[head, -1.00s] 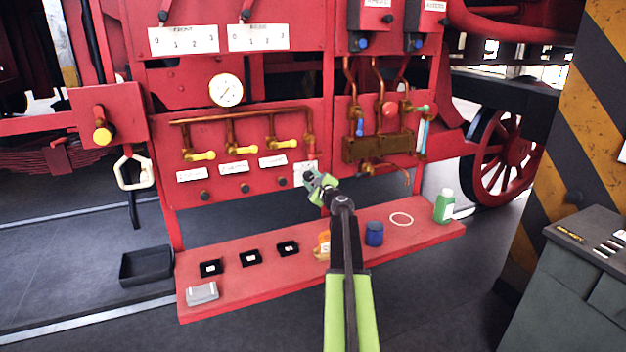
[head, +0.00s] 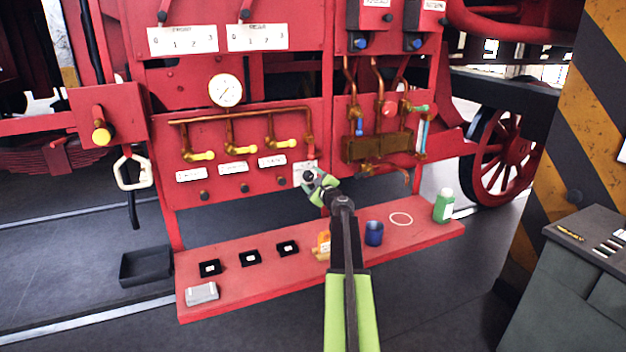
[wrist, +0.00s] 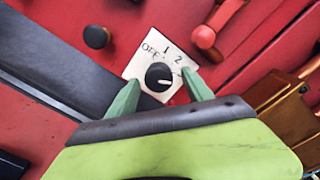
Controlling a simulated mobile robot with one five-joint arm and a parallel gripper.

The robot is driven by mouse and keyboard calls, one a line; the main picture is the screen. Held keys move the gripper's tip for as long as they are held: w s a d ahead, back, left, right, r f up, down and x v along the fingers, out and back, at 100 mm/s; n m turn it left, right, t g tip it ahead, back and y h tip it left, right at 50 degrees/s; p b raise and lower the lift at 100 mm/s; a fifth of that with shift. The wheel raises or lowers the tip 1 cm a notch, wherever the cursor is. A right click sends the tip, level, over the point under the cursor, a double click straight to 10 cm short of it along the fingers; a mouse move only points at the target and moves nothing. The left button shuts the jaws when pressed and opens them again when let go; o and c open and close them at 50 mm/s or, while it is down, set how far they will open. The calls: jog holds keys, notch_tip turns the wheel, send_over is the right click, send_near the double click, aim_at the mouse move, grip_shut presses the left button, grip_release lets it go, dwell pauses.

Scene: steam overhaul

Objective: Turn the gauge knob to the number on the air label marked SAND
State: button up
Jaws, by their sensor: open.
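The gauge knob (wrist: 158,77) is black and round, on a white plate (wrist: 147,52) marked OFF, 1 and 2, with a further mark at the right partly hidden by a finger. A pale line on the knob points roughly right. My gripper (wrist: 160,79) is open, its green fingertips on either side of the knob; contact cannot be told. In the head view my gripper (head: 317,184) is at the knob plate (head: 305,168), at the panel's lower right. Three white air labels, left (head: 191,175), middle (head: 233,168) and right (head: 272,161), are too small to read.
Yellow-handled valves (head: 239,150) sit above the labels, with black studs (head: 245,187) below. A red shelf (head: 350,256) holds black boxes, a blue cup (head: 374,233) and a green bottle (head: 444,206). Copper pipes (head: 378,80) are right of the knob.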

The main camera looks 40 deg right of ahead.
jog(key=v, duration=1.7)
